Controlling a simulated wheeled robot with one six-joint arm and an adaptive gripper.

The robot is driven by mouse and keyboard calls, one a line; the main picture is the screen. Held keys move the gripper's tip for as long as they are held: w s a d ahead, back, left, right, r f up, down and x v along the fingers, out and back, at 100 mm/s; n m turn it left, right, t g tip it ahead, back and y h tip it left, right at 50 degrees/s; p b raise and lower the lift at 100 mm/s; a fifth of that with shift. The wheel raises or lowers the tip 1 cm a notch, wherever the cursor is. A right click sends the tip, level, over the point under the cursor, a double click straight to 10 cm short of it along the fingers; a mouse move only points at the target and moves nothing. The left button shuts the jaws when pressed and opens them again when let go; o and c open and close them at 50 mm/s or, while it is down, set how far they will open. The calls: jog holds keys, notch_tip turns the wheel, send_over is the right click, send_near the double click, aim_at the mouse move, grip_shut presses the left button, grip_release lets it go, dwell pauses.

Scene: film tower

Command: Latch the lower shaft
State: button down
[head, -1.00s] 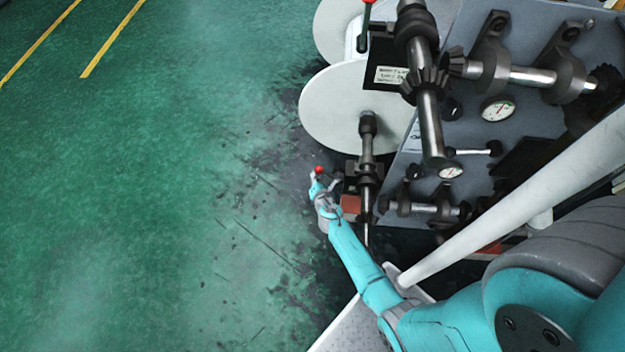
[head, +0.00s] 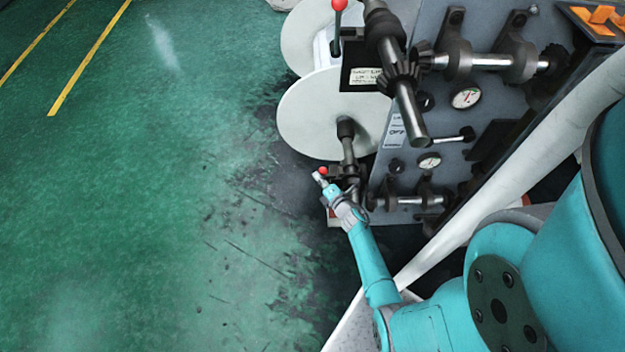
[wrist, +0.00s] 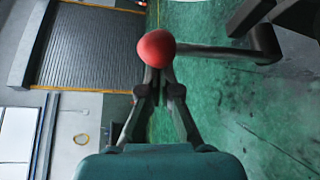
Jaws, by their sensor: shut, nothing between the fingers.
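The lower shaft (head: 347,148) is a dark bar coming out of the lower white reel; its near end is hidden behind my arm. Its latch lever ends in a red ball knob (head: 323,171), beside the dark bearing block. In the wrist view the red knob (wrist: 155,47) sits right at the fingertips, on a dark rod running right to a dark bracket. My gripper (head: 319,178) is shut and holds nothing; in the wrist view its closed fingers (wrist: 154,75) meet just behind the knob. I cannot tell whether they touch it.
An upper lever (head: 336,35) with a red knob stands above the lower reel (head: 320,115). The machine's grey panel (head: 445,110) carries gauges and bevel-geared shafts to the right. A pale diagonal pole (head: 500,200) crosses near my arm. Green floor on the left is open.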

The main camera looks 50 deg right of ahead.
jog(key=shift+s+d+r+m+t, duration=0.15)
jog(key=shift+s+d+m+t, duration=0.3)
jog(key=shift+s+m, duration=0.2)
jog(key=shift+d+r, duration=0.1)
jog(key=shift+d, duration=0.1)
